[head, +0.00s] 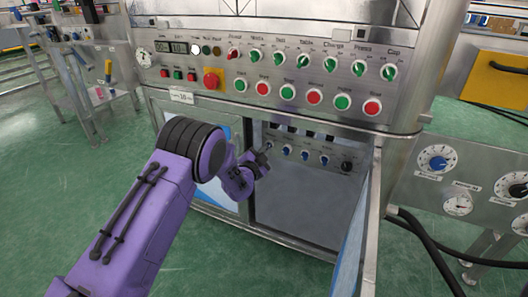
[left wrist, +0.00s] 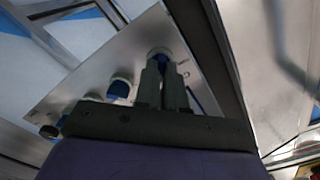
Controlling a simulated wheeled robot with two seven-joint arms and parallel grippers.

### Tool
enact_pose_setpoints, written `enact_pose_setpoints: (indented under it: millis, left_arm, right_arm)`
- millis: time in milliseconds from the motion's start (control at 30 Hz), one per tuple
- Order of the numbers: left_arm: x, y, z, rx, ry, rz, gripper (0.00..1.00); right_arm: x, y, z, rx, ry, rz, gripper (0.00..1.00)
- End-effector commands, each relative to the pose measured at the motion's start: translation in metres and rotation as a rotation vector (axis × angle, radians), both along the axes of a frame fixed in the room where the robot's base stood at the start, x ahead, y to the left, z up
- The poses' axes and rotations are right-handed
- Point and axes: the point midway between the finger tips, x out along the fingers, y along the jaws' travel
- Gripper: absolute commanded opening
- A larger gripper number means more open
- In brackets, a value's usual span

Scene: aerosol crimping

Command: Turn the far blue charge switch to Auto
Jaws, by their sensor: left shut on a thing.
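A row of small blue switches sits on the lower inner panel (head: 310,144) in the open cabinet bay. My left gripper (head: 262,161) reaches the left end of this row in the head view. In the left wrist view, my left gripper (left wrist: 163,77) is shut on the blue switch (left wrist: 158,55) at the end of the row, its two fingers on either side of the knob. The fingers cover much of this switch, and its pointer and label cannot be read. My right gripper is not in view.
Other blue switches (head: 305,155) and a black knob (head: 347,166) follow to the right along the panel. The upper console (head: 210,50) with green and red knobs overhangs the bay. An open door (head: 355,230) stands at the bay's right side.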

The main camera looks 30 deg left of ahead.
Motion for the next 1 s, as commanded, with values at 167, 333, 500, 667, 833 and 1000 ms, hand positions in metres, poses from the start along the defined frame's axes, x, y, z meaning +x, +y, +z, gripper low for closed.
enact_pose_setpoints:
  millis: [167, 333, 500, 667, 833, 1000]
  left_arm:
    - [0.000, 0.000, 0.001, -0.061, -0.003, 0.002, 0.00]
    - [0.000, 0.000, 0.002, -0.177, -0.009, 0.001, 0.00]
    - [0.000, 0.000, 0.002, -0.331, -0.018, 0.002, 0.00]
    - [-0.001, 0.000, 0.001, -0.483, -0.026, 0.002, 0.00]
    - [0.000, 0.000, 0.001, -0.646, -0.036, 0.001, 0.00]
    - [-0.001, 0.000, 0.001, -0.807, -0.044, 0.002, 0.00]
  right_arm:
    - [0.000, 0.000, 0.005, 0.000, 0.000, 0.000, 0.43]
    - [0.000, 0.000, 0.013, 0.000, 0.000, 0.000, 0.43]
    - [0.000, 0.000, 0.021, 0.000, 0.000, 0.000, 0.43]
    - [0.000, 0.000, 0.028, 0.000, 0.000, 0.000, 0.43]
    - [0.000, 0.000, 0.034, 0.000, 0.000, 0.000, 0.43]
    - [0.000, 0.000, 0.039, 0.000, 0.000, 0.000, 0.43]
